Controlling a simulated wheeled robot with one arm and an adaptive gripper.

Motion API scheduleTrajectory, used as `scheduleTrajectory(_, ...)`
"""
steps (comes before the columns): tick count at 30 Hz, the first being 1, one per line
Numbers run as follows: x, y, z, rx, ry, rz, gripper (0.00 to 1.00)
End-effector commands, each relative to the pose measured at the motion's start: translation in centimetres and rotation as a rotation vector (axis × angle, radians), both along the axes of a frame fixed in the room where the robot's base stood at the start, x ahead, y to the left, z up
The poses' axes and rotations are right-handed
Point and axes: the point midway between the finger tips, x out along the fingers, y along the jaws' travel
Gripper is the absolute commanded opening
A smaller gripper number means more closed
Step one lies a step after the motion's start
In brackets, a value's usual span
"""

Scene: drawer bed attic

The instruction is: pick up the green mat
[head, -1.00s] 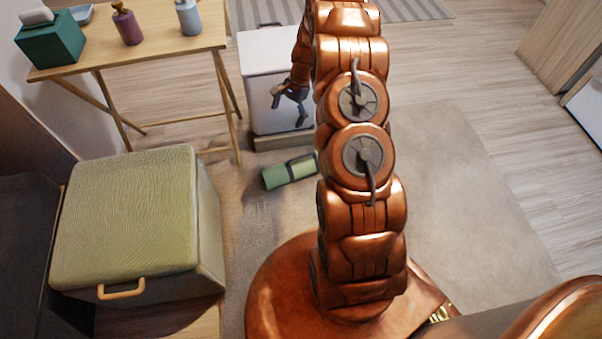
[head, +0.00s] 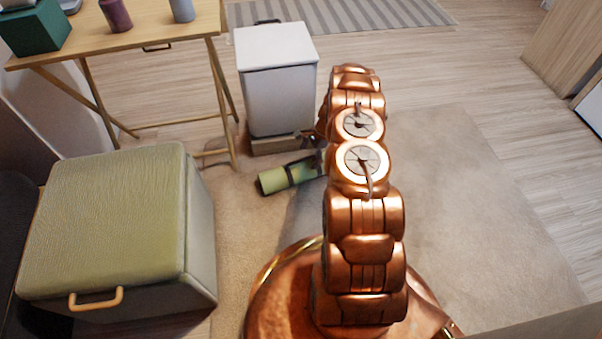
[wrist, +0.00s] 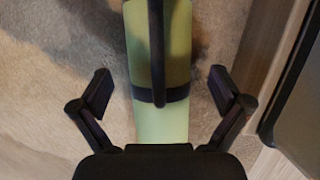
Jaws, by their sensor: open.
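The green mat (head: 274,180) is rolled up with dark straps around it and lies on the beige carpet in front of the white bin. In the wrist view the mat (wrist: 160,120) runs up the middle of the picture, between the two fingers and apart from both. My gripper (wrist: 158,92) is open and empty, one finger on each side of the roll. In the head view my gripper (head: 312,140) is small and partly hidden by my arm, at the right end of the mat, which is also hidden there.
The white bin (head: 278,85) stands on a low wooden base just behind the mat. A wooden folding table (head: 150,40) with bottles and a green box is at the upper left. A green-topped storage box (head: 110,220) stands at the left. Carpet to the right is clear.

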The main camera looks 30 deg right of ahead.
Motion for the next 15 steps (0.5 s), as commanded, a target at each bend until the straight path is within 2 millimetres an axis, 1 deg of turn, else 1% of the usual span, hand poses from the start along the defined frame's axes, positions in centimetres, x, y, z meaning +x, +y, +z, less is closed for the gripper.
scheduleTrajectory(1,0.0,0.1,-0.5,0.000,0.000,0.000,1.00)
scheduleTrajectory(5,0.1,0.4,-1.1,0.000,-0.001,0.000,1.00)
scheduleTrajectory(15,0.2,2.2,-4.8,0.001,0.001,0.000,1.00)
